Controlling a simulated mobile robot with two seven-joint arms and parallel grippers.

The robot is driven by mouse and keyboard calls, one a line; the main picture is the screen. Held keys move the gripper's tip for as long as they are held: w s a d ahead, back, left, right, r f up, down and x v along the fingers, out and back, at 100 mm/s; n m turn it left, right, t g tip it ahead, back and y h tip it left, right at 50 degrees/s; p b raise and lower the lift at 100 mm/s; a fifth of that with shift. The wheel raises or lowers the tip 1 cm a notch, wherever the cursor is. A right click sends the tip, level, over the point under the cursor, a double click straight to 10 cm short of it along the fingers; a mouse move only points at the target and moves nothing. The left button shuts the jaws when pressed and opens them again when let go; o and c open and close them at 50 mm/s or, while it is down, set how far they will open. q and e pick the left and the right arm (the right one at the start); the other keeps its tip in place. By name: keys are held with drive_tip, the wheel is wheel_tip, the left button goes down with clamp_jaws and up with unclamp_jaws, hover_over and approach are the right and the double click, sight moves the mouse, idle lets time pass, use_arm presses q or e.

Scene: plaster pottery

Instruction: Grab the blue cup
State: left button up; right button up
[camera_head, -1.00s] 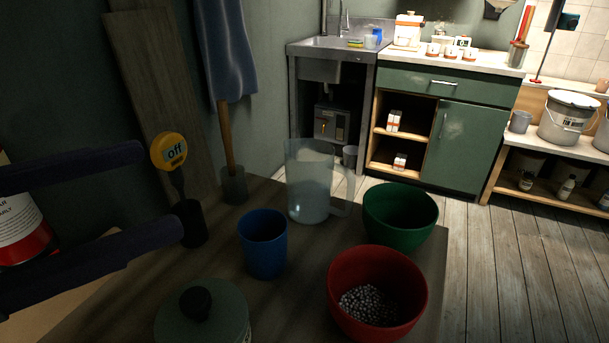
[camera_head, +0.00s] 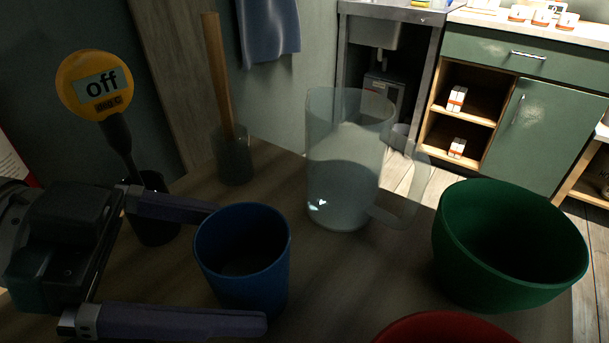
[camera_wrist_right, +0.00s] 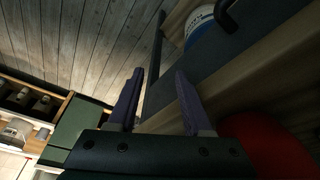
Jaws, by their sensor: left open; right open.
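The blue cup (camera_head: 243,265) stands upright and empty on the wooden table in the head view. My left gripper (camera_head: 240,267) is open around it. One finger reaches the cup's far left side by the rim. The other finger crosses in front of its lower part. I cannot tell whether either finger touches the cup. My right gripper (camera_wrist_right: 159,75) is open with nothing between its fingers in the right wrist view; it is not in the head view. The blue cup does not show in the right wrist view.
A clear pitcher (camera_head: 345,165) stands behind the cup. A green bowl (camera_head: 505,245) is right, and a red bowl (camera_head: 445,330) is cut off at the bottom. A yellow thermometer reading "off" (camera_head: 97,85) stands in a dark holder (camera_head: 152,212) close to the left gripper.

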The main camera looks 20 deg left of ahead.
sight(286, 267)
use_arm(q)
drive_tip(key=x, duration=0.5)
drive_tip(key=shift+w+b, duration=0.1)
drive_tip(key=shift+b, duration=0.3)
drive_tip(key=shift+c, duration=0.2)
drive_tip(key=c, duration=1.3)
